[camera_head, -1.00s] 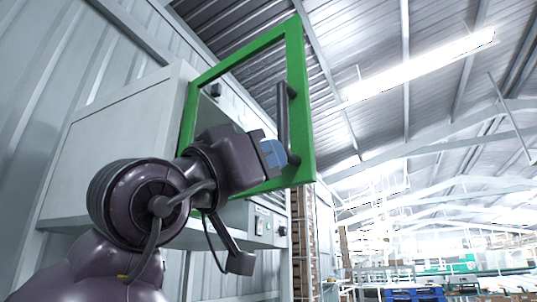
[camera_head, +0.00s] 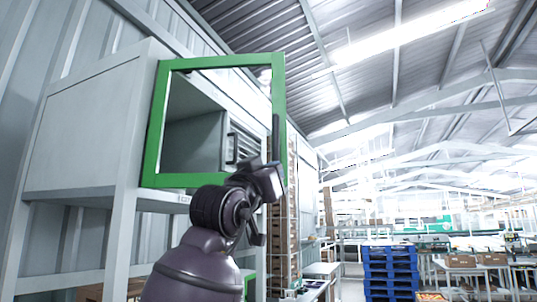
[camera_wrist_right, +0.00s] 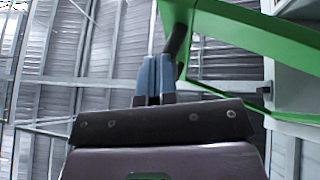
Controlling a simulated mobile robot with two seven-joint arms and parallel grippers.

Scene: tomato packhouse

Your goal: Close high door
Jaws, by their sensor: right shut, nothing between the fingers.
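The high door is a green frame (camera_head: 152,150) with a see-through middle, in front of a grey cabinet (camera_head: 85,135) in the head view. It stands ajar, its right side out from the cabinet. A dark upright handle (camera_head: 276,135) is on its right side; the handle also shows in the right wrist view (camera_wrist_right: 178,45). My right gripper (camera_head: 275,165) is at the lower end of the handle. In the right wrist view its blue-grey fingers (camera_wrist_right: 156,75) are together, close beside the handle, with nothing between them. I cannot tell whether they touch it. My left gripper is not in view.
A lower green frame (camera_head: 249,284) shows behind my arm. A tall rack with brown boxes (camera_head: 292,215) stands just beyond the cabinet.

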